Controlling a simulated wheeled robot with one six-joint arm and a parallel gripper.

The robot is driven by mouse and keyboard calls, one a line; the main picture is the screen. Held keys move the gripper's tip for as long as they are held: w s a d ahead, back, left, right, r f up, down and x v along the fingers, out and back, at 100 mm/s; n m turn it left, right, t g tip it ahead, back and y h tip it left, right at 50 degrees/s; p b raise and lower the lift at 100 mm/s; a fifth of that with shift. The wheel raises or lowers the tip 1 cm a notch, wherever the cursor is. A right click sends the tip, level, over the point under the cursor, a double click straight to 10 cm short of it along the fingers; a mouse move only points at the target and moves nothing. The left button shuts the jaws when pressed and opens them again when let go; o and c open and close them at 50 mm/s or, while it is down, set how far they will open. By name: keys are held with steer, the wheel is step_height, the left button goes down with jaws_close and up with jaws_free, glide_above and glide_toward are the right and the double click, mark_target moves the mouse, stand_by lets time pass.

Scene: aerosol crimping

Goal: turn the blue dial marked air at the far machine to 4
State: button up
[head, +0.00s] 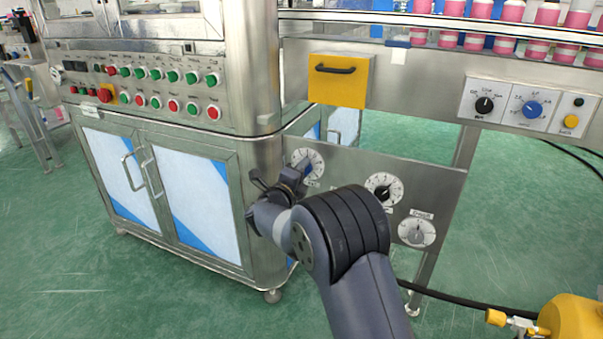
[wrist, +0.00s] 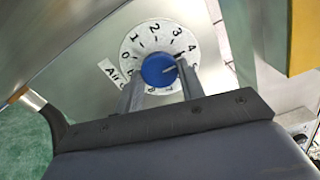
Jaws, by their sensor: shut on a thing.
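The blue dial (wrist: 158,71) has a round white scale plate (wrist: 138,48) with black numbers and a label that reads Air. My gripper (wrist: 160,74) is shut on the blue knob, one finger on each side. A pale mark on the knob points right, close to the 4; a finger hides part of the scale there, so the exact reading is unclear. In the head view the dial's white plate (head: 301,157) is on the lower grey panel, and my gripper (head: 303,173) covers part of it.
Two more dials, one black (head: 384,188) and one grey (head: 417,231), sit right of my gripper on the same panel. A yellow drawer (head: 338,82) is above. Another blue knob (head: 532,109) is at upper right. A steel cabinet (head: 170,190) stands close at left.

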steer(key=shift+f, duration=0.1)
stand_by(0.3)
steer(key=o, duration=1)
steer(key=p+v, duration=0.3)
steer(key=v, duration=0.7)
steer(key=shift+s, duration=0.4)
steer(key=shift+w+a, duration=0.1)
steer(key=b+x, duration=0.3)
steer(key=x, duration=0.7)
steer(key=shift+w, duration=0.35)
